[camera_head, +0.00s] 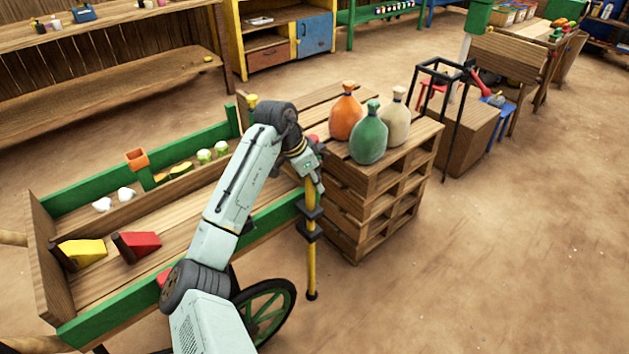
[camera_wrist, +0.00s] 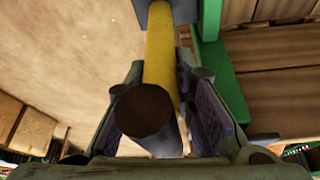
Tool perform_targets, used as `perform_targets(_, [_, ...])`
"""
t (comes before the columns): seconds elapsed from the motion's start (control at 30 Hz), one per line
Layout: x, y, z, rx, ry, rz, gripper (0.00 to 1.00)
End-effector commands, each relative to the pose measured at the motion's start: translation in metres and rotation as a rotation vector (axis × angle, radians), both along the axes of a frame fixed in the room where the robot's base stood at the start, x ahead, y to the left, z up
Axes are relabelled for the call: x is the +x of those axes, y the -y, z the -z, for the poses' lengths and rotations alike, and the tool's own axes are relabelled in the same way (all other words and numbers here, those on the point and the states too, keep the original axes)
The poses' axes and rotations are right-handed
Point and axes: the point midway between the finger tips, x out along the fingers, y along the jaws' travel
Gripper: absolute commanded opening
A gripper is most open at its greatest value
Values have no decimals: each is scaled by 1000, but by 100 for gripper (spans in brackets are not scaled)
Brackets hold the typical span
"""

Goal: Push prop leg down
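The prop leg (camera_head: 311,266) is a yellow upright pole at the cart's right corner, running through dark brackets. Its lower end is at or close to the ground. My gripper (camera_head: 316,184) is at the pole's upper part, pointing down. In the wrist view, the prop leg (camera_wrist: 161,50) runs between the two fingers of my gripper (camera_wrist: 162,85), and its round brown top end faces the camera. The fingers appear closed against the pole's sides; the contact is partly hidden by the top end.
The wooden cart (camera_head: 100,331) with green rails holds a yellow and a red wedge and small goods. A pallet stack (camera_head: 372,200) with three sacks stands close on the right of my gripper. Open floor (camera_head: 480,270) lies at the lower right.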

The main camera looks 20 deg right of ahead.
Motion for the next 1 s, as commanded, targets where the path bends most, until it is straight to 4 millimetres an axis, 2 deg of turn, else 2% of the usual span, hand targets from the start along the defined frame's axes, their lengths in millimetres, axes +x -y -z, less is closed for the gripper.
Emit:
perform_targets(0.3, [0,0,0,0,-1,0,0])
perform_targets(0.8, [-1,0,1,0,-2,0,0])
perform_targets(0.87, [-1,0,7,-2,-4,1,0])
perform_targets(1.0, [-3,1,40,-2,-11,1,0])
